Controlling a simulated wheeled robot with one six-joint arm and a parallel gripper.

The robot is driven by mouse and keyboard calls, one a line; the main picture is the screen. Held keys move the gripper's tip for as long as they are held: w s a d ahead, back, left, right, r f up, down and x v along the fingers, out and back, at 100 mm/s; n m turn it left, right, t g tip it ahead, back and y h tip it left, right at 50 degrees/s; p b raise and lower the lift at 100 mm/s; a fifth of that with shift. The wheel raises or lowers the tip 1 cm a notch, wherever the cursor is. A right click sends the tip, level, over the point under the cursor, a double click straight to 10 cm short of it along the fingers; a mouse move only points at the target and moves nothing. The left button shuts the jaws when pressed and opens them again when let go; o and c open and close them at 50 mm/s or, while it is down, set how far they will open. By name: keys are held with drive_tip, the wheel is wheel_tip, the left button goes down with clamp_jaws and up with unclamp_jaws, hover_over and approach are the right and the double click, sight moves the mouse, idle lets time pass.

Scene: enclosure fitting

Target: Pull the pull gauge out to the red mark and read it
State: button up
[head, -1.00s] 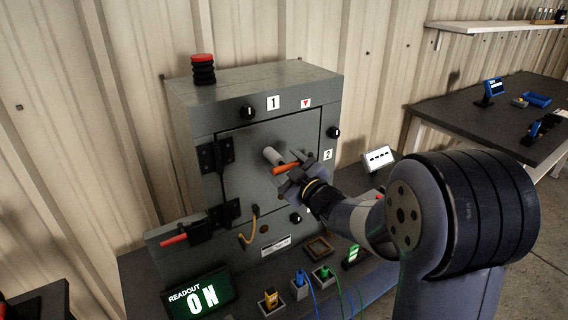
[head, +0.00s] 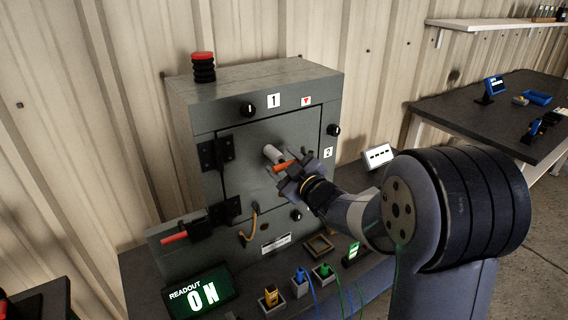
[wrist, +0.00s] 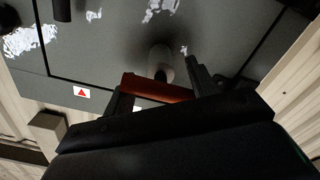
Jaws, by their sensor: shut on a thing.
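The pull gauge shows as a pale grey cylinder (head: 272,153) standing out from the enclosure door, with an orange bar handle (head: 284,167) across its near end. My gripper (head: 290,172) is shut on the orange handle. In the wrist view the handle (wrist: 158,89) lies between my two fingers, in front of the cylinder (wrist: 160,62). I cannot make out a red mark on the gauge; my gripper and the handle cover part of it. The green readout (head: 199,295) at the lower left shows 0 N.
The grey enclosure (head: 268,85) carries dark knobs and labels 1 and 2. A red-topped black stack (head: 203,68) stands on it. Coloured plugs with cables (head: 300,280) sit on the bench below my arm. A side table (head: 470,115) stands at the right.

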drive_tip(key=shift+s+d, duration=0.1)
drive_tip(key=shift+c, duration=0.6)
drive_tip(key=b+v, duration=0.1)
drive_tip(key=v, duration=0.1)
drive_tip(key=b+v, duration=0.1)
drive_tip(key=v, duration=0.1)
drive_tip(key=shift+s+d+f, duration=0.25)
drive_tip(key=shift+s, duration=0.1)
drive_tip(key=o, duration=1)
drive_tip(key=shift+s+d, duration=0.15)
drive_tip(key=shift+o, duration=0.9)
drive_tip(key=shift+s+d+r, duration=0.2)
drive_tip(key=shift+d, duration=0.05)
drive_tip(key=shift+w+a, duration=0.1)
drive_tip(key=shift+a, duration=0.05)
